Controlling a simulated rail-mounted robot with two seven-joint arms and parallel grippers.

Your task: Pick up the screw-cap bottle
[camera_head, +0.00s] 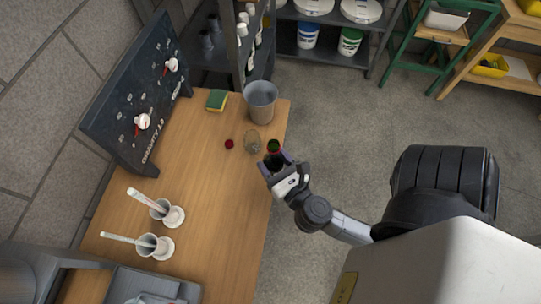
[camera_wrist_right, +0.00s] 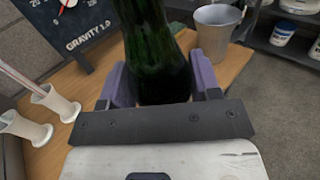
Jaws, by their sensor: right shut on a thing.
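The dark green bottle (camera_head: 273,147) is at the right edge of the wooden table in the head view. My right gripper (camera_head: 275,160) is shut on it, with its fingers on either side. In the right wrist view the bottle (camera_wrist_right: 158,60) stands between the two purple finger pads of my right gripper (camera_wrist_right: 163,85). The bottle's top is cut off there, and its cap cannot be made out. Whether its base touches the table cannot be told. My left gripper is not in view.
On the table (camera_head: 215,200) are a grey bucket (camera_head: 261,100), a clear glass (camera_head: 252,142), a small dark red item (camera_head: 229,144), a sponge (camera_head: 217,99) and two white cylinders with sticks (camera_head: 160,209). A gauge board (camera_head: 135,95) stands on the left.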

